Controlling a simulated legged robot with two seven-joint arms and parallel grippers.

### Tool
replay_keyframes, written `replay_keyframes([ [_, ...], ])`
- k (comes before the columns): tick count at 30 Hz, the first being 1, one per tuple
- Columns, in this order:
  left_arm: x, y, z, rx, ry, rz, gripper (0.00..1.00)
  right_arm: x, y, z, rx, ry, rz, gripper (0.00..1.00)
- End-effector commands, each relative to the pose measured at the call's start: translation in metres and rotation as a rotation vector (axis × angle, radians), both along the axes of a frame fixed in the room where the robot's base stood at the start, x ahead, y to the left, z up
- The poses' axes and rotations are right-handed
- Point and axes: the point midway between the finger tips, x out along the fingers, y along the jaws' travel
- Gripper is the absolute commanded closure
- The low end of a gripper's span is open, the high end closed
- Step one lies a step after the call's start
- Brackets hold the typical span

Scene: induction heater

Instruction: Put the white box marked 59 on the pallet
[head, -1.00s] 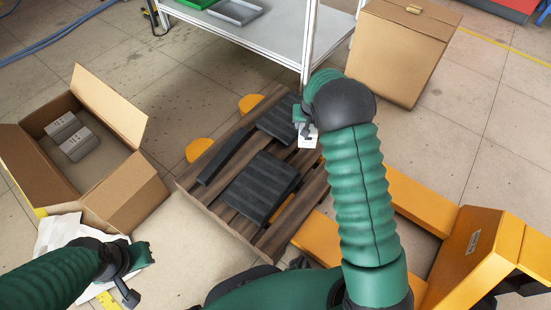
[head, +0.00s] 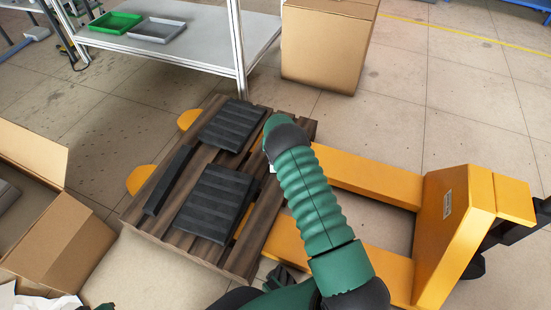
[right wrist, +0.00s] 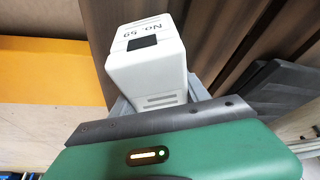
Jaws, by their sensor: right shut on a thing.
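The white box marked No. 59 (right wrist: 150,62) fills the middle of the right wrist view, between the grey fingers of my right gripper (right wrist: 160,100). My right gripper is shut on it. In the head view my right forearm reaches over the right side of the brown wooden pallet (head: 190,248) and hides most of the gripper and box. The box is over or beside the pallet's right part; I cannot tell whether it touches the slats. Only a green scrap of my left gripper (head: 104,306) shows at the bottom left edge; its fingers are not clear.
Black ribbed pieces (head: 213,203) lie on the pallet's left and middle. A yellow pallet jack (head: 455,225) stands at the right, its forks by the pallet. An open carton (head: 60,240) is at the left. A closed carton (head: 325,48) and a white shelf (head: 190,55) stand behind.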

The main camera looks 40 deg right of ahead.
Motion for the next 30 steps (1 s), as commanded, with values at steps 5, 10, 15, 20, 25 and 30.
replay_keyframes([
  [5, 0.0, 0.0, 0.001, 0.0, -0.001, 0.0, 1.0, 0.001, 0.001, 0.001, -0.001, -0.002, 0.0, 1.0],
  [10, 0.0, 0.0, -0.001, 0.0, -0.001, 0.0, 1.0, 0.0, 0.001, -0.003, 0.001, 0.0, 0.0, 0.43],
  [15, 0.0, 0.0, -0.001, 0.0, -0.001, 0.0, 1.0, 0.0, 0.001, -0.003, 0.001, -0.001, 0.0, 0.24],
  [20, 0.0, 0.0, -0.001, 0.0, -0.001, 0.0, 1.0, 0.0, 0.001, -0.003, 0.001, -0.001, 0.0, 0.24],
  [25, 0.0, 0.0, 0.004, 0.0, 0.0, 0.0, 1.0, 0.0, 0.001, 0.004, 0.0, -0.001, 0.0, 0.24],
  [30, 0.0, 0.0, 0.035, 0.0, 0.0, 0.0, 1.0, -0.008, 0.009, 0.043, 0.001, -0.002, 0.0, 0.24],
])
